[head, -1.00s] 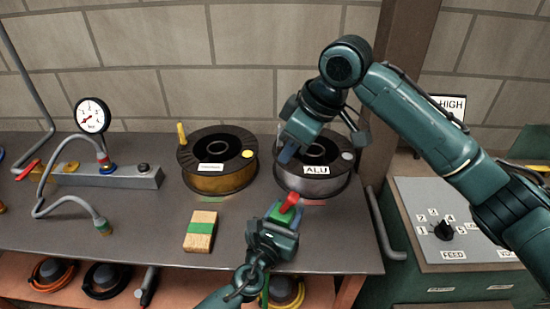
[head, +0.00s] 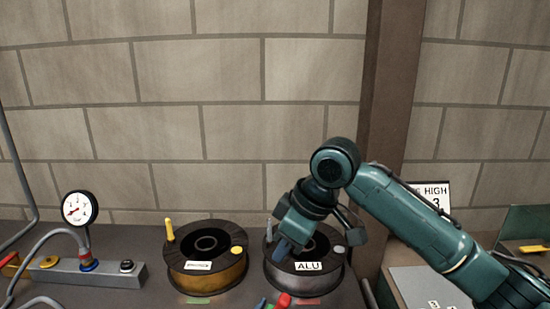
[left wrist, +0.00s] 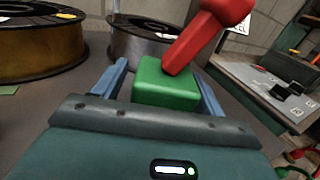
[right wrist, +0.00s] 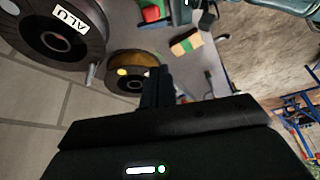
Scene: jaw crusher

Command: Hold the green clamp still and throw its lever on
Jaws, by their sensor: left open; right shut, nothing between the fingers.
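The green clamp (left wrist: 168,84) stands on the bench between the two blue fingers of my left gripper (left wrist: 163,88) in the left wrist view. The fingers are open, one on each side. A gap shows at the left finger; contact at the right one cannot be told. The clamp's red lever (left wrist: 208,35) rises from its top and leans up to the right. My right gripper (head: 282,250) is shut and empty, pointing down in front of the ALU spool, apart from the clamp.
The ALU spool (head: 277,283) stands behind the clamp, with a gold spool (head: 208,279) to its left. A gauge (head: 79,209) and grey manifold (head: 112,275) are further left. A wooden block with a green band (right wrist: 187,43) lies on the bench. A brick wall is behind.

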